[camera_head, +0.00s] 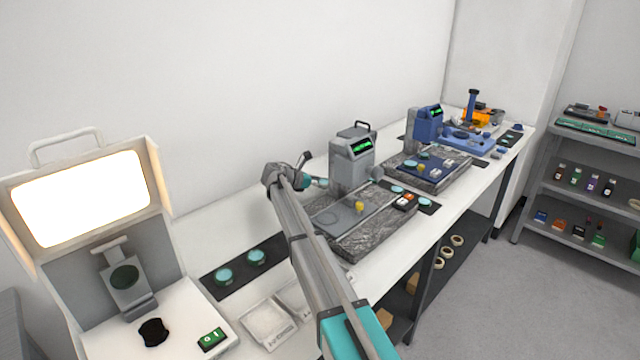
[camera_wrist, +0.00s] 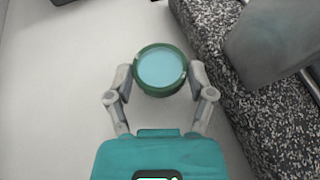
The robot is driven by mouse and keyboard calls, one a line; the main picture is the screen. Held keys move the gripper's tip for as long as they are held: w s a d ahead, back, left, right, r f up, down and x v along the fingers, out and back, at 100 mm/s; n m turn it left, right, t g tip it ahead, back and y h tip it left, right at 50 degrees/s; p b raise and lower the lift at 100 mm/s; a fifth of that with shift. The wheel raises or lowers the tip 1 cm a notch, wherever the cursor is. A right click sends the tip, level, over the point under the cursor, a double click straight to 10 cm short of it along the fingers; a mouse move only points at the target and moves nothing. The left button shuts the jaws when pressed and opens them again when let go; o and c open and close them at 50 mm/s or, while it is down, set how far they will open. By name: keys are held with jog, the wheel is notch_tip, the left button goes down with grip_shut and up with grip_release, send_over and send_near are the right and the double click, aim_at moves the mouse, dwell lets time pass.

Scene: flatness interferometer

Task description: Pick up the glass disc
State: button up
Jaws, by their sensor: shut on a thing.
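A round glass disc (camera_wrist: 160,67), pale blue with a dark green rim, sits between the two fingers of my gripper (camera_wrist: 161,78) in the wrist view. The fingers are shut on its rim from both sides. Pale bench surface shows around it; its height above the bench is hard to tell.
A rough granite slab (camera_wrist: 212,62) runs close along the right of the held disc in the wrist view. A grey instrument (camera_head: 352,162) stands on that slab. A lit viewing box (camera_head: 85,197) is at the left. Clear trays (camera_head: 267,323) lie near the bench's front edge.

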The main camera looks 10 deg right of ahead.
aim_at(320, 182)
jog(key=shift+r+p, duration=3.3)
jog(key=shift+r, duration=0.35)
jog(key=shift+r, duration=0.1)
notch_tip(320, 182, up, 20)
jog(key=p, duration=2)
jog(key=shift+s, duration=0.1)
